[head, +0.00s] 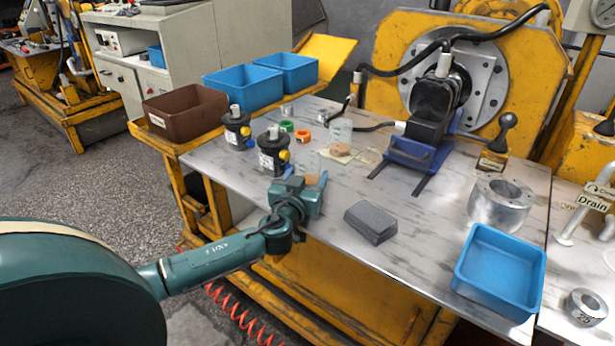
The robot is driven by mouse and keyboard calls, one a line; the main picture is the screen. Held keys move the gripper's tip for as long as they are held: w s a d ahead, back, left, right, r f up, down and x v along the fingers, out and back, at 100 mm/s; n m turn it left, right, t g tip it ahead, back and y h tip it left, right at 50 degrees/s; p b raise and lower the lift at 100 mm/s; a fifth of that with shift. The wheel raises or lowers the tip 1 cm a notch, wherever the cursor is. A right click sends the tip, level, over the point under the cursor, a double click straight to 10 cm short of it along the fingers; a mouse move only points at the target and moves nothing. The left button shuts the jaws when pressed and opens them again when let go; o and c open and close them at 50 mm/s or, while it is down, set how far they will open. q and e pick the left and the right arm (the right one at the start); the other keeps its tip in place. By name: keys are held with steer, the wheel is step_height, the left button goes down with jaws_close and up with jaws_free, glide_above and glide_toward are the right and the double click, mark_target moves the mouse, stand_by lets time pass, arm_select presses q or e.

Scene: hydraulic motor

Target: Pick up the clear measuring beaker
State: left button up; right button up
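A clear measuring beaker (341,130) stands upright on the table toward the back, left of the dark motor. A second see-through shape (309,162) shows just beyond my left gripper, partly hidden by it; I cannot tell exactly what it is. My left gripper (305,174) reaches over the table's front left part, with its blue fingertips apart and pointing away from me. Whether anything touches the fingers is unclear. My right gripper is not in view.
A grey block (370,222), a metal cylinder (500,203) and a blue tray (500,270) are to the right. The table's front middle is mostly clear.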

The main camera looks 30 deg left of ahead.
arm_select(q)
steer(key=c, duration=0.7)
steer(key=shift+o, duration=0.2)
steer(key=shift+s+d+r, duration=0.1)
steer(key=shift+s, duration=0.05)
